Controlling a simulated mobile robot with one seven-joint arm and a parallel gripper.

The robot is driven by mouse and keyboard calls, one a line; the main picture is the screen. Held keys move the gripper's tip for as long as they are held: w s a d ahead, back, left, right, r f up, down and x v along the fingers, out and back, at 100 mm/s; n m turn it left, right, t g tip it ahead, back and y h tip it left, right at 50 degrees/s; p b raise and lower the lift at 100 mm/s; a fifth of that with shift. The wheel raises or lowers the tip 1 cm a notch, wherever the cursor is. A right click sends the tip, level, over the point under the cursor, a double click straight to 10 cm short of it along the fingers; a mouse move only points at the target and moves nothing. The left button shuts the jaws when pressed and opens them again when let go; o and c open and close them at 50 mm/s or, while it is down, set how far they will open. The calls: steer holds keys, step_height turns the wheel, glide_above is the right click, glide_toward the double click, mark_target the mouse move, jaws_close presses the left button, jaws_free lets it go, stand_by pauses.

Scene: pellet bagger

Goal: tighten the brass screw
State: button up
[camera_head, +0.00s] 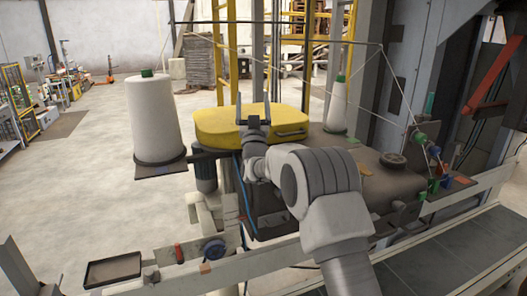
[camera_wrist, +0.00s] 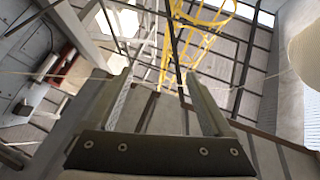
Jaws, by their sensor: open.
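My gripper (camera_head: 253,106) is open and empty, its two fingers pointing up in front of the yellow cover (camera_head: 215,124) of the sewing machine. In the wrist view my gripper (camera_wrist: 160,74) also shows open, with nothing between the fingers. I cannot make out a brass screw for certain in either view. A small orange-brown piece (camera_head: 364,169) lies on the machine's dark body (camera_head: 345,188), right of my arm; it is too small to identify. Coloured thread guides (camera_head: 420,140) in green, blue and orange stand farther right. My arm hides part of the machine.
Threads run overhead to the guides. A conveyor (camera_head: 465,255) lies at lower right, a dark tray (camera_head: 112,270) at lower left. The floor at left is open.

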steer(key=d+f+n+g+y, duration=0.1)
steer(key=y, duration=0.1)
steer(key=s+d+f+n+g+y, duration=0.1)
steer(key=f+n+g+y, duration=0.1)
steer(key=y, duration=0.1)
steer(key=d+f+n+g+y+b, duration=0.1)
steer(key=f+n+g+y, duration=0.1)
steer(key=shift+s+y, duration=0.25)
steer(key=shift+y, duration=0.15)
steer(key=s+d+f+n+g, duration=0.1)
steer(key=s+d+f+g, duration=0.15)
steer(key=f, duration=0.25)
steer(key=s+d+f+n+g, duration=0.1)
steer(key=s+d+f+g, duration=0.15)
steer(key=f+g, duration=0.2)
steer(key=shift+t+y, duration=0.3)
steer(key=shift+y, duration=0.1)
steer(key=shift+a+x, duration=0.2)
steer(key=shift+x, duration=3.35)
steer(key=shift+s+f, duration=0.15)
steer(key=shift+f, duration=0.05)
steer(key=shift+c, duration=0.3)
